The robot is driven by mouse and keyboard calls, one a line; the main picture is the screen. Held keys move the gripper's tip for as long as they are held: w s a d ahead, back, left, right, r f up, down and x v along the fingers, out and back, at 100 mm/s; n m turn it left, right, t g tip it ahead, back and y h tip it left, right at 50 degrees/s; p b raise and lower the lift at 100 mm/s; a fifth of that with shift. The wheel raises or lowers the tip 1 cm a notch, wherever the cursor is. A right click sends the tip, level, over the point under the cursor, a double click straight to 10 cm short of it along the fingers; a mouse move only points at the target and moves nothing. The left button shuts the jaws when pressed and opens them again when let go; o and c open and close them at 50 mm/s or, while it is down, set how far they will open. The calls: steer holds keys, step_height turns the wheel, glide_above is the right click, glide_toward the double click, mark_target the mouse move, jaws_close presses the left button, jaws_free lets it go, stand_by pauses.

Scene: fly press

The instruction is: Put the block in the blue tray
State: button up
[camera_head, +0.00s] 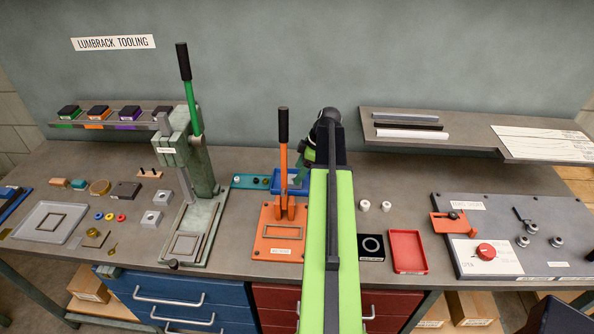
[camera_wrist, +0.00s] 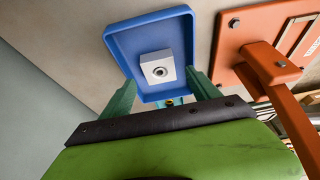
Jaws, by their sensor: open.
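The blue tray (camera_wrist: 190,30) fills the upper middle of the wrist view. A small silver-grey block (camera_wrist: 158,68) with a round dark hole lies inside it, resting on its floor as far as I can tell. My gripper (camera_wrist: 162,80) is open, its two green fingers apart on either side of the block with gaps showing. In the head view the blue tray (camera_head: 288,187) is partly hidden behind the orange press and my arm. The block in it cannot be seen there. My gripper (camera_head: 306,158) is just beside the tray, mostly hidden by my arm.
The orange press (camera_head: 278,240) stands close to the tray, its lever upright; it also shows in the wrist view (camera_wrist: 270,70). A green press (camera_head: 200,170) is further left. A red tray (camera_head: 407,251) sits right of my arm.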

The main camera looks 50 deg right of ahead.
steer(key=p+v, duration=0.6)
steer(key=v, duration=0.2)
steer(key=shift+r+p, duration=0.3)
steer(key=shift+r, duration=0.05)
steer(key=shift+s+d, duration=0.1)
